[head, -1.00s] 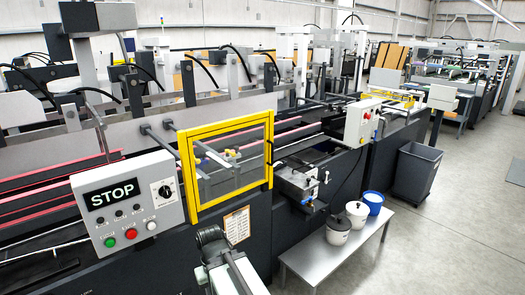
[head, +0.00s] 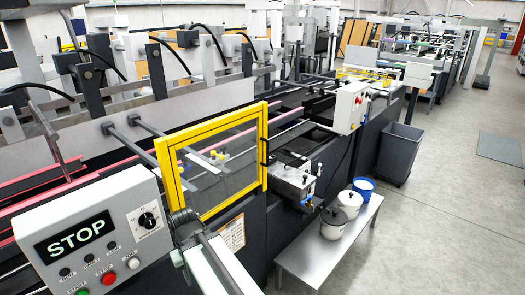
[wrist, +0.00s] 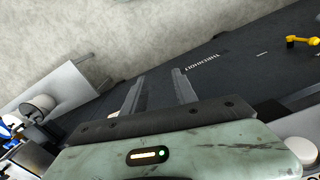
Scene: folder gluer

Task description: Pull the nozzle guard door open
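The nozzle guard door (head: 212,124) is a yellow frame with a clear pane in the head view. It stands upright along the front of the machine and looks shut. A dark handle (head: 264,152) shows on its right upright. My arm rises from the bottom of the head view in front of the door's lower left; the fingertips cannot be made out there. In the wrist view my gripper (wrist: 158,76) is open, with two grey fingers apart and nothing between them. It points toward the dark machine side and the floor. The door handle is not clearly seen there.
A grey control box with a STOP display (head: 76,236) stands at lower left, close to my arm. A low metal bench (head: 312,262) holds white pots (head: 334,222) and a blue one (head: 363,190). A grey bin (head: 400,152) stands behind.

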